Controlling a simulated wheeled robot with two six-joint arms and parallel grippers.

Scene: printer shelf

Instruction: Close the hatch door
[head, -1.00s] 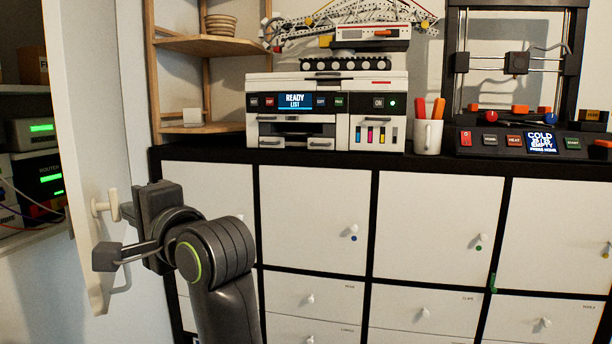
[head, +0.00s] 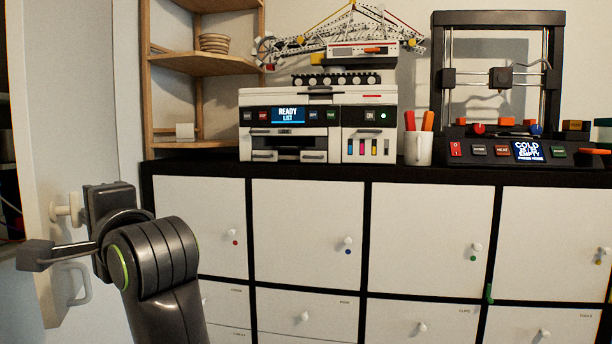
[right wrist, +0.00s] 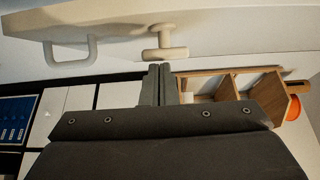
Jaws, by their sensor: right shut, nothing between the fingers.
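The hatch door (head: 58,130) is a tall cream panel at the left of the head view, standing partly open at an angle. A pale knob (head: 66,209) and, below it, a loop handle (head: 80,284) stick out from it. In the right wrist view the door (right wrist: 230,35) crosses the top, with the knob (right wrist: 166,50) and handle (right wrist: 70,52). My right gripper (right wrist: 158,70) is shut and empty, its tips close to the knob; contact cannot be told. My left gripper is out of view.
A white cabinet (head: 308,228) with a black frame stands to the right, carrying a printer (head: 318,125), a pen mug (head: 418,148) and a black machine (head: 500,145). A wooden corner shelf (head: 205,62) stands beside the door.

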